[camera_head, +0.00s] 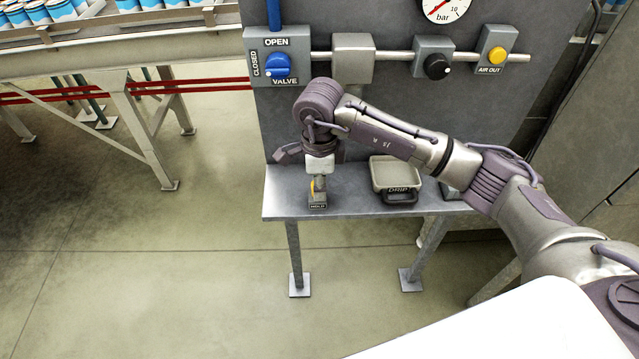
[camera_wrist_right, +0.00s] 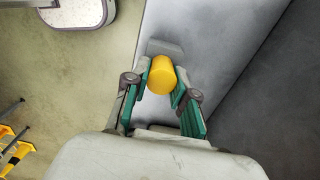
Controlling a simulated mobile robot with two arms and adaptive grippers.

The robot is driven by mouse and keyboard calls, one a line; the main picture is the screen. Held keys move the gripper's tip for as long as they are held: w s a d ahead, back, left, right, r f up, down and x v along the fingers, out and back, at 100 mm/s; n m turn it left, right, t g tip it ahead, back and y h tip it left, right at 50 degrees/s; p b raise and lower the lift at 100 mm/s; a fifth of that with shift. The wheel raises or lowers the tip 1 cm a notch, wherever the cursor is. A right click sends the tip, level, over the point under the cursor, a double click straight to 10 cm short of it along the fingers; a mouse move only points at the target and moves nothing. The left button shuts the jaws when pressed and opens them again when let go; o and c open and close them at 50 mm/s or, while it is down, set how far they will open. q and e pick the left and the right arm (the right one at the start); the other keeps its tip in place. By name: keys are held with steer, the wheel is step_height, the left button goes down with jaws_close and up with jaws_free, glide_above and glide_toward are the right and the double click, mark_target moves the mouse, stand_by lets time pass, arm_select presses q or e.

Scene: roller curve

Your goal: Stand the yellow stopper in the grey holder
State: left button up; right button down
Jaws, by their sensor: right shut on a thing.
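The yellow stopper (camera_wrist_right: 161,77) is between the two green-padded fingers of my right gripper (camera_wrist_right: 161,82), which is shut on it. In the head view, the right gripper (camera_head: 316,180) points down over the left part of the steel shelf, with a bit of the yellow stopper (camera_head: 313,188) showing below it. The small grey holder (camera_head: 318,201), with a dark label, is on the shelf directly below the gripper. I cannot tell whether the stopper touches the holder or is in it. My left gripper is not in view.
The steel shelf (camera_head: 345,207) carries a drip tray (camera_head: 396,175) to the right. Behind is a panel with a blue valve knob (camera_head: 278,66), a black knob (camera_head: 437,66), a yellow button (camera_head: 497,54) and a gauge (camera_head: 445,5). A can conveyor (camera_head: 120,60) is at upper left.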

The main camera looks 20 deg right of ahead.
steer(key=c, duration=0.9)
jaws_free()
steer(key=shift+o, duration=0.2)
steer(key=shift+r, duration=0.1)
step_height(320, 180, up, 12)
